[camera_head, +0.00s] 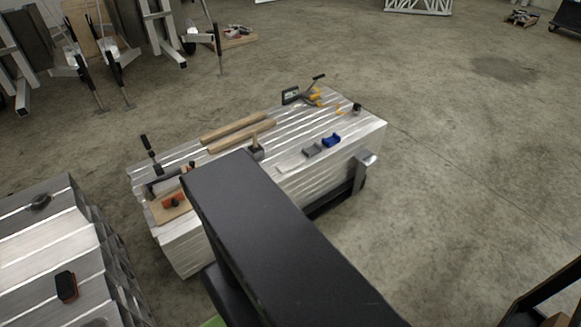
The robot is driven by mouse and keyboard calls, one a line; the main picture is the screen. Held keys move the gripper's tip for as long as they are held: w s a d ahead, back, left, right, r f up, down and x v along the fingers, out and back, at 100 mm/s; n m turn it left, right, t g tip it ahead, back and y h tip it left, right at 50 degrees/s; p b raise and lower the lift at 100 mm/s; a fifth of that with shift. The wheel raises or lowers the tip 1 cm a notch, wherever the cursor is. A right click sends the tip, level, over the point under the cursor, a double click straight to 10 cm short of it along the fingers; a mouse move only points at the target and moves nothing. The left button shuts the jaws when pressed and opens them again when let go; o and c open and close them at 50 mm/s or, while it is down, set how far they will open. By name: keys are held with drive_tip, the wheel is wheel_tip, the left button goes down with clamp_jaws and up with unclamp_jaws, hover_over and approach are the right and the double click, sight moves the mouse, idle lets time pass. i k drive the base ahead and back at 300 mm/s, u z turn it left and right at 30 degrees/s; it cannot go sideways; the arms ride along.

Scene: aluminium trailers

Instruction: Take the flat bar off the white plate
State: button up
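The aluminium-slatted workbench (335,118) stands in the middle of the camera_head view. A pale, flat piece (291,162) lies near its front edge, just right of my black arm link; it may be the white plate. I cannot make out a flat bar on it at this size. My arm link covers part of the bench's front middle, so things there may be hidden. My gripper does not show.
A grey bin (313,150) and a blue bin (331,140) sit right of the pale piece. A hammer (256,148) and wooden strips (238,131) lie behind. Orange-handled tools (174,200) are at left. Another metal bench (40,250) stands left.

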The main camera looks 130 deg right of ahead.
sight(288, 165)
drive_tip(key=k, duration=2.65)
drive_tip(key=z, duration=1.35)
drive_tip(key=i, duration=1)
drive_tip(key=u, duration=0.05)
